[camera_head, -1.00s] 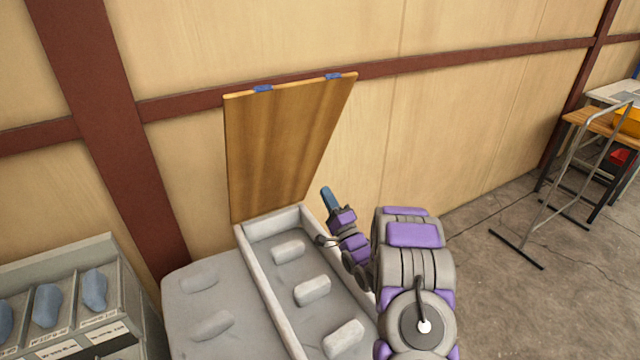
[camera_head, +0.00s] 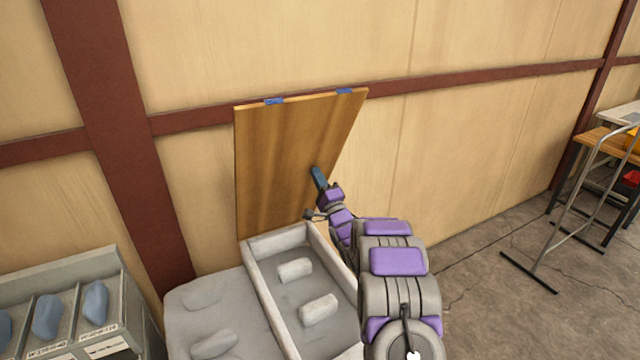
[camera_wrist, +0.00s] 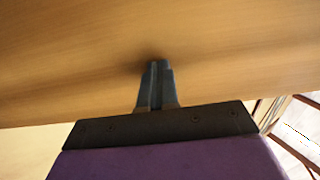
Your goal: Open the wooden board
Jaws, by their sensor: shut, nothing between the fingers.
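The wooden board (camera_head: 283,150) stands nearly upright at the far end of the grey tray, close to the wall, with two blue patches on its top edge. My gripper (camera_head: 317,172) is in front of the board's right half in the head view, its fingers together and empty. In the wrist view the shut fingers (camera_wrist: 158,70) point at the board's face (camera_wrist: 70,60), which fills most of the picture. The tips are at or very near the wood; I cannot tell whether they touch.
The grey tray (camera_head: 262,289) holds white blocks and adjoins a grey padded surface (camera_head: 190,325). A grey bin unit (camera_head: 130,300) with blue pillow-like pieces stands at the left. A metal-framed stand (camera_head: 560,232) is at the right. Floor between is clear.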

